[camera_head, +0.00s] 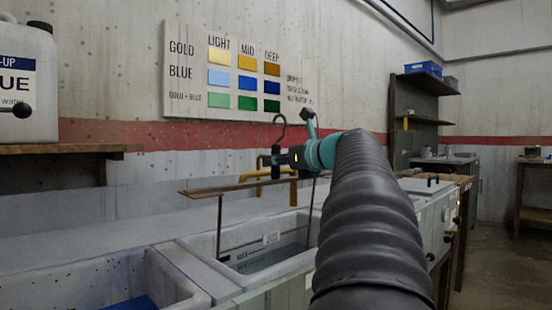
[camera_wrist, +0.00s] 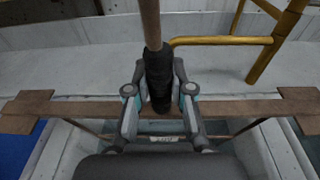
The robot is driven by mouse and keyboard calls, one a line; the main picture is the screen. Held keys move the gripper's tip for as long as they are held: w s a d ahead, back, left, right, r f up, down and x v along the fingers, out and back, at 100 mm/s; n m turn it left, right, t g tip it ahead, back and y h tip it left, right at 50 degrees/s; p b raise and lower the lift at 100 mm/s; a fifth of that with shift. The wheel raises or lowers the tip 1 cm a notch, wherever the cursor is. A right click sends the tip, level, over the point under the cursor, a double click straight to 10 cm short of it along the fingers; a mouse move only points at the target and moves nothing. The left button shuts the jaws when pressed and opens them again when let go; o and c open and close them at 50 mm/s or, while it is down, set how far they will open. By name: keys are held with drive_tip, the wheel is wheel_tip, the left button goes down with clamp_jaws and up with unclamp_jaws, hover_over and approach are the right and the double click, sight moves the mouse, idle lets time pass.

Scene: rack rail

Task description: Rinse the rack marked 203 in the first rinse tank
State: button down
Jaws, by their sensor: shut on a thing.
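My gripper (camera_head: 284,159) is shut on the dark wrapped stem of a hanging rack with a hook on top. The rack's rusty crossbar (camera_head: 232,187) is roughly level, and thin rods run down from it. In the wrist view the fingers (camera_wrist: 160,93) close around the black grip (camera_wrist: 158,75) above the crossbar (camera_wrist: 75,109). The rods reach down within the outline of a pale tank (camera_head: 205,245) holding water, with a MAX mark inside. I cannot tell whether the rack's lower end is under water.
A yellow pipe (camera_head: 294,190) rises behind the tank, close to the rack; it shows in the wrist view (camera_wrist: 220,41). Another tank (camera_head: 185,282) with something blue inside is at front left. A colour chart (camera_head: 240,73) hangs on the wall. A white jug (camera_head: 28,85) stands on a shelf.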

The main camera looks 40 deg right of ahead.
drive_tip(key=shift+s+r, duration=0.1)
idle(0.3)
drive_tip(key=shift+s, duration=0.7)
drive_tip(key=shift+w+p, duration=0.2)
drive_tip(key=shift+p, duration=0.15)
drive_tip(key=shift+w+a+p, duration=0.1)
drive_tip(key=shift+w+p, duration=0.8)
drive_tip(key=shift+w, duration=0.5)
idle(1.7)
drive_tip(key=r+p, duration=0.3)
drive_tip(key=p, duration=0.1)
drive_tip(key=r+p, duration=0.4)
drive_tip(key=s+r+p, duration=0.1)
drive_tip(key=r+p, duration=0.3)
drive_tip(key=shift+r, duration=0.25)
drive_tip(key=shift+s+r, duration=0.15)
drive_tip(key=shift+r, duration=1.15)
drive_tip(key=shift+s+r, duration=0.2)
drive_tip(key=shift+r, duration=1.15)
drive_tip(key=shift+s+r, duration=0.15)
drive_tip(key=shift+r, duration=1.15)
